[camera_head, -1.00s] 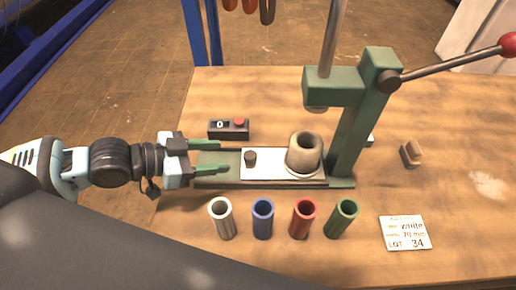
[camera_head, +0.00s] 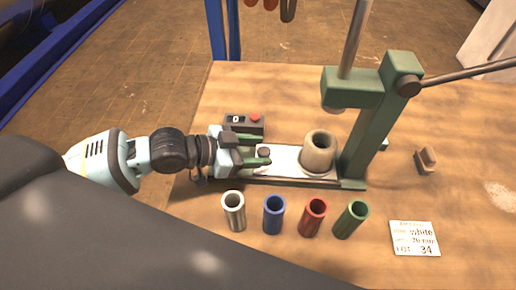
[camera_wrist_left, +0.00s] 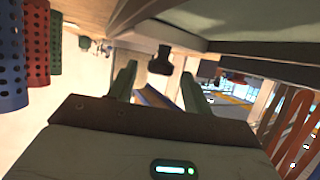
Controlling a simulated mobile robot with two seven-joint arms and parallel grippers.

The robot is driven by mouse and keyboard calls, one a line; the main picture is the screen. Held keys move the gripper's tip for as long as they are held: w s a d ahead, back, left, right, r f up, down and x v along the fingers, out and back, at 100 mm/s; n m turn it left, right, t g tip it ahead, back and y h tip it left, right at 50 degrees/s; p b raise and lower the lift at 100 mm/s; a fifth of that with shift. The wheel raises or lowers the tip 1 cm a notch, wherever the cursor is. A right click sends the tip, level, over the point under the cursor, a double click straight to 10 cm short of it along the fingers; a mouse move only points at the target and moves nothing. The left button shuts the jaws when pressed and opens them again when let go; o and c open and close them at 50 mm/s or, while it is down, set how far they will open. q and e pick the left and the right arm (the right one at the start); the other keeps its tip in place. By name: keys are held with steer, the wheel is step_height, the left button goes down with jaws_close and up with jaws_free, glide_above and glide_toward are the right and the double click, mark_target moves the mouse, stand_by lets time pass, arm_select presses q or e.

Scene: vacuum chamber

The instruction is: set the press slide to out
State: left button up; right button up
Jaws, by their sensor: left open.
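The press slide is a white plate (camera_head: 288,160) in a green rail on the base of a green press (camera_head: 370,120). It carries a beige cup-shaped holder (camera_head: 319,152) at its right part, close to the ram, and a dark knob (camera_head: 264,153) at its left end. My left gripper (camera_head: 262,152) is open, its green fingers on either side of the knob. In the left wrist view the knob (camera_wrist_left: 161,60) shows between and beyond the two fingers (camera_wrist_left: 158,88); contact cannot be told. My right gripper is not in view.
White (camera_head: 234,211), blue (camera_head: 274,214), red (camera_head: 312,216) and green (camera_head: 351,218) tubes stand in front of the press. A switch box with a red button (camera_head: 244,123) sits behind the gripper. A label card (camera_head: 414,238) and small brown block (camera_head: 426,160) lie right.

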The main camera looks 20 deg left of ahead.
arm_select(q)
steer(key=shift+w+d+f, duration=0.15)
steer(key=shift+w+d, duration=0.05)
steer(key=shift+d, duration=0.1)
